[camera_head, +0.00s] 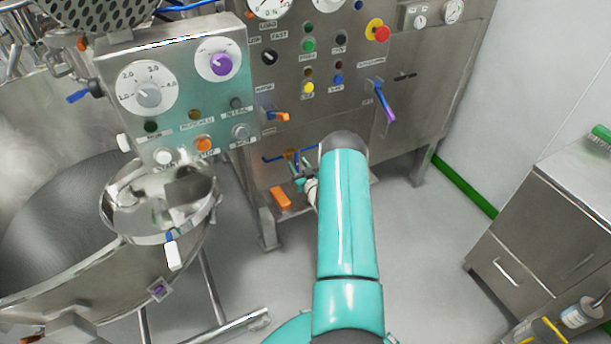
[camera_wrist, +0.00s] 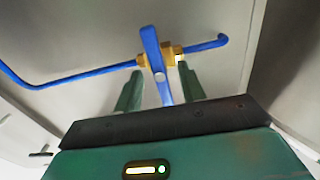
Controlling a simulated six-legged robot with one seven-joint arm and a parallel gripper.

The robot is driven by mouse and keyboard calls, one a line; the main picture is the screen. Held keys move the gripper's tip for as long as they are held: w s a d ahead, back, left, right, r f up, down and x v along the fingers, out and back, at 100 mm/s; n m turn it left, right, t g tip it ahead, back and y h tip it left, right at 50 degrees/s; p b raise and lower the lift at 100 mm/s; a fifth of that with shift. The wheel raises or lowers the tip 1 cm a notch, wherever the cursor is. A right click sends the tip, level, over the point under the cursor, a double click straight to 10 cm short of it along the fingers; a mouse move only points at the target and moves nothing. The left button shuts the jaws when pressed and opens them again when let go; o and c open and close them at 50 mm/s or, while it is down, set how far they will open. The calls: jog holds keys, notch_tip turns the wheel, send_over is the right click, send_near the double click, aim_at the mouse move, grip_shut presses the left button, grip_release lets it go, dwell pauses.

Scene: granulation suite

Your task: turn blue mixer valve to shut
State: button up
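The blue mixer valve has a blue lever (camera_wrist: 152,48) on a brass body (camera_wrist: 172,54), set in a thin blue pipe (camera_wrist: 75,77). In the wrist view the lever lies across the pipe, slightly tilted. My gripper (camera_wrist: 158,82) has two green fingers, spread apart. The lower part of the lever lies between them in the picture, with a gap on each side. I cannot tell how deep the lever sits between the fingertips. In the head view the blue pipe (camera_head: 272,160) shows low on the steel cabinet, and my arm hides part of the valve and gripper (camera_head: 302,178).
Above is a control panel (camera_head: 300,95) with buttons, gauges, an orange lever (camera_head: 278,116) and a purple-blue lever (camera_head: 385,103). A steel bowl (camera_head: 40,230) stands at left. An orange block (camera_head: 281,198) sits below the pipe. A drawer cabinet (camera_head: 545,240) stands at right; floor between is clear.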

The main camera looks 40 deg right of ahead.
jog(key=v, duration=1.3)
jog(key=shift+s, duration=0.2)
